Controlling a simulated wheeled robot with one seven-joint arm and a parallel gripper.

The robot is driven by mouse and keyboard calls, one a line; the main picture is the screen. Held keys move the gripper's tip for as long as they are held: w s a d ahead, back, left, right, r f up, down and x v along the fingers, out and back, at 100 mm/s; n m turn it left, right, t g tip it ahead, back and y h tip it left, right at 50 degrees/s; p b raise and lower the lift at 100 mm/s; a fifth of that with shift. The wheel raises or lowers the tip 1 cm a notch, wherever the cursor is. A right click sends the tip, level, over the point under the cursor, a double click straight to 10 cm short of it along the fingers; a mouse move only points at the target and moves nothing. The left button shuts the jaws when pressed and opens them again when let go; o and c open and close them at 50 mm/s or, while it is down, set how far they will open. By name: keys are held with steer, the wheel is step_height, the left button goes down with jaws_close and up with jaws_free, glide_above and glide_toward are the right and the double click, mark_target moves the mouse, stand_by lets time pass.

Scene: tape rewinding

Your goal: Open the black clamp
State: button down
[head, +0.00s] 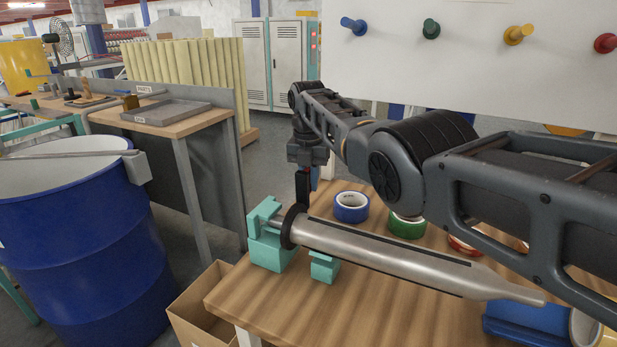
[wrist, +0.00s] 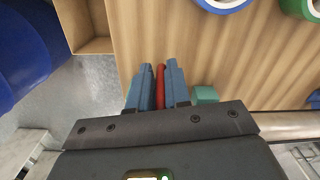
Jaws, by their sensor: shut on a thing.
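My gripper (wrist: 160,75) is shut on a thin red piece (wrist: 160,84), which shows between its blue fingers in the wrist view. In the head view my gripper (head: 307,186) points down at the left end of the metal shaft, just behind it. A black ring (head: 291,227) sits around that end, beside the teal holder (head: 268,245). I cannot tell whether the red piece belongs to the black clamp; most of what lies at the fingertips is hidden. The metal shaft (head: 390,261) lies across the wooden table and also shows in the wrist view (wrist: 283,125).
Blue (head: 352,207) and green (head: 406,228) tape rolls lie on the table (head: 300,312) behind the shaft. A cardboard box (head: 200,310) is below the table's left edge, and a blue drum (head: 80,250) stands further left. A white pegboard (head: 480,70) is behind.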

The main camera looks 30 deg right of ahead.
steer(key=shift+s+d+f, duration=0.2)
steer(key=shift+d+f, duration=0.2)
steer(key=shift+f, duration=0.1)
steer(key=c, duration=1.2)
jaws_free()
steer(key=shift+r, duration=0.1)
steer(key=shift+o, duration=0.2)
steer(key=shift+w+a+r, duration=0.1)
steer(key=shift+r, duration=0.1)
steer(key=shift+r, duration=3.75)
steer(key=shift+r, duration=0.1)
